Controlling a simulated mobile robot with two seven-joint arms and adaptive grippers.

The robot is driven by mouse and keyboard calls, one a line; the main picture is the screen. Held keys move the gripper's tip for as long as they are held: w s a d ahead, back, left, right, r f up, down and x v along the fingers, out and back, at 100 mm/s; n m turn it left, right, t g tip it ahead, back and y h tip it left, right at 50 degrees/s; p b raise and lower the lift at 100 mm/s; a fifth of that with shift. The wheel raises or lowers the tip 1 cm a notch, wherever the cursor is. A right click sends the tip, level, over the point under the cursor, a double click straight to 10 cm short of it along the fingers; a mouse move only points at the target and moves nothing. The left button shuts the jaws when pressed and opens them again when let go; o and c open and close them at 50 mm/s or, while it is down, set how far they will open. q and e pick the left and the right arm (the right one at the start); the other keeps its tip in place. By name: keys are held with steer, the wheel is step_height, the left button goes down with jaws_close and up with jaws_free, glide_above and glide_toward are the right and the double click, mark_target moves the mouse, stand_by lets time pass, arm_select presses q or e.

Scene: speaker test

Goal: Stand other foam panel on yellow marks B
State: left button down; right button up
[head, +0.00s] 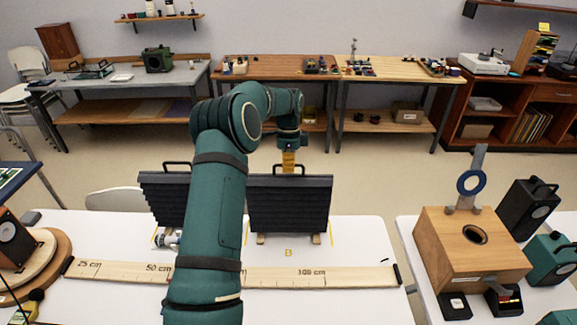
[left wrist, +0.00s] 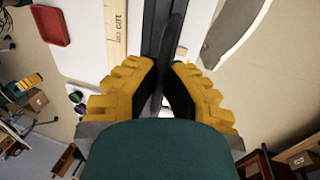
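A dark ribbed foam panel (head: 290,207) with a black top handle stands upright on small feet at the yellow marks B (head: 288,253). The other foam panel (head: 165,198) stands to its left, partly hidden behind my left arm. My left gripper (head: 289,164) is at the top handle of the panel at B. In the left wrist view its yellow fingers (left wrist: 163,75) close in on both sides of the dark handle (left wrist: 165,60) and appear shut on it. The exact contact is hard to see. My right gripper is in neither view.
A wooden ruler board (head: 345,277) lies along the white table (head: 365,235) in front of the panels. A wooden speaker box (head: 468,245) with a blue ring on a stand is on the right table. A turntable-like round board (head: 50,265) is at left.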

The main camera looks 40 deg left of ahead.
arm_select(q)
steer(key=c, duration=1.1)
jaws_free()
steer(key=shift+c, duration=0.2)
steer(key=p+v, duration=0.2)
steer(key=v, duration=1)
